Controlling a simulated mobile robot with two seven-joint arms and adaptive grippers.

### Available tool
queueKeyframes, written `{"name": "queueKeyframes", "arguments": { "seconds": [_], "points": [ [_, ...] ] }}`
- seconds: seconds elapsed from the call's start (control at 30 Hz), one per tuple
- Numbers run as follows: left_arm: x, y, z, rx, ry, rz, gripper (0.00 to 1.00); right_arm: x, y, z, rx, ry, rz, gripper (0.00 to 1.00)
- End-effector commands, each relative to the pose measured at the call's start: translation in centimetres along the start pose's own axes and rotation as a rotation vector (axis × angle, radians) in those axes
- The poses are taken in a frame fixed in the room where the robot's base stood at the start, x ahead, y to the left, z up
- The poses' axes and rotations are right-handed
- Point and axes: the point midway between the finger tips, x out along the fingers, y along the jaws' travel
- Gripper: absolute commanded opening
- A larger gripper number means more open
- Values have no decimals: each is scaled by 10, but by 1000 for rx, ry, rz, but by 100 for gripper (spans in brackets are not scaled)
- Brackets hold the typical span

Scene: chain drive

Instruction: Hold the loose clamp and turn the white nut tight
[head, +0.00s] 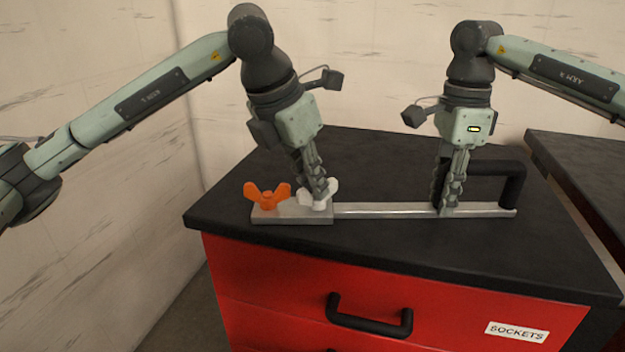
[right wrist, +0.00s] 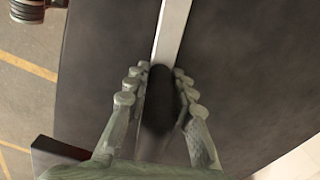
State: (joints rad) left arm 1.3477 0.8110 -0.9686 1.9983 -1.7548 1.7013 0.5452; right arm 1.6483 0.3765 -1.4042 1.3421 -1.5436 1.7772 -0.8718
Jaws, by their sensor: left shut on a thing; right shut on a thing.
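The clamp lies flat on the black top: a grey block (head: 270,215) at its left end, a long silver bar (head: 385,211) and a black handle (head: 505,168) at its right end. A white wing nut (head: 333,186) and an orange wing nut (head: 267,198) stand on the block, white to the right. My left gripper (head: 317,190) is shut on the white nut from above and partly hides it. My right gripper (head: 447,200) points down, shut on the clamp at the handle's left post. In the right wrist view its fingers (right wrist: 155,85) flank the dark handle over the bar (right wrist: 172,30).
The clamp lies on a cabinet top (head: 385,155) with red drawers. A black drawer pull (head: 370,318) and a "SOCKETS" label (head: 516,332) are on the front. Another dark top (head: 590,165) stands to the right, past a gap. Pale walls rise at the left and back.

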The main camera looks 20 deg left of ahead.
Motion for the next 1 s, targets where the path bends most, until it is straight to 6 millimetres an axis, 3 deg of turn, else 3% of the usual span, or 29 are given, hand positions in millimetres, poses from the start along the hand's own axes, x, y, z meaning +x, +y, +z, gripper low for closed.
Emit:
{"name": "queueKeyframes", "arguments": {
  "seconds": [0.43, 0.47, 0.63, 1.0],
  "points": [
    [1, 1, -1, -1, 4, 2, 0, -1, 0, 0, 1, -1, -2, 0],
    [1, 1, -1, -1, 4, 2, 13, -1, 0, 0, 1, -1, -2, 0],
    [1, 1, -1, -1, 4, 1, 34, -1, 0, 0, 1, -1, -2, 0],
    [-5, 0, 0, 0, 0, 1, 34, -1, 0, 0, 1, -1, -2, 0]
  ]
}}
